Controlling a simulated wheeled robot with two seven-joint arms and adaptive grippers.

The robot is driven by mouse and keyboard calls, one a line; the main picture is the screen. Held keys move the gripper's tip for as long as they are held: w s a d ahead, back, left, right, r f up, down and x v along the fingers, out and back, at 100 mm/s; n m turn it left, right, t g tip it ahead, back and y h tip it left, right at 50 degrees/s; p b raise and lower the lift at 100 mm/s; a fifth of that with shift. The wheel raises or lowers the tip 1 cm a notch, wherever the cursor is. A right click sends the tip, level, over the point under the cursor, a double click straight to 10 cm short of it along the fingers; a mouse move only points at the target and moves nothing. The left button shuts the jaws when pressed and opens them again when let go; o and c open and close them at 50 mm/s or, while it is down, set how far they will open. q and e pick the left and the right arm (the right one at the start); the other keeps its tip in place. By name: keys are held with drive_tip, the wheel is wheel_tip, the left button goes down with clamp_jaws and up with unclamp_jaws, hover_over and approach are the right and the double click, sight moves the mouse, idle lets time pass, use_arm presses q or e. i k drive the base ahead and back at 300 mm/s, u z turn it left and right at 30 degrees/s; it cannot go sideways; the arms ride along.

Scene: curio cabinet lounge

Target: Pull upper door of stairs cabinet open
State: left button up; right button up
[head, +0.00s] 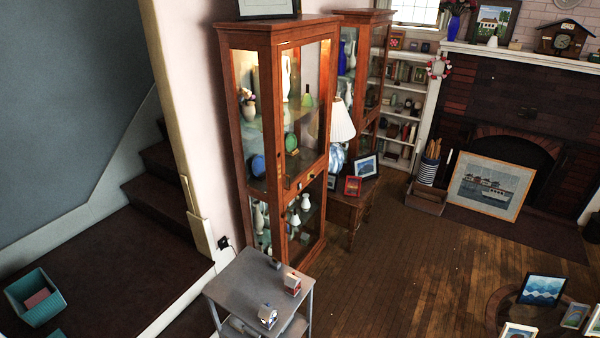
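The stairs cabinet (272,150) is a tall reddish-brown wooden case with glass panes. It stands against the pale wall just right of the staircase. Its upper door (334,95) is a wood-framed glass pane on the front, which faces right and toward me. I cannot tell whether this door is fully closed or slightly ajar. A lower glazed door (305,222) sits beneath it. Vases and egg-shaped ornaments show on the lit shelves inside. Neither of my grippers is in view, and nothing is seen touching the cabinet.
A grey side table (238,284) with small house ornaments stands close before the cabinet. A wooden table (347,204) with a lamp (342,125) stands just behind it. A round table (497,312) is at lower right. The wooden floor (400,265) between is clear.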

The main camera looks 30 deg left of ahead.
sight(329, 36)
drive_tip(key=i, duration=2.3)
drive_tip(key=u, duration=2.6)
drive_tip(key=i, duration=0.5)
drive_tip(key=u, duration=0.05)
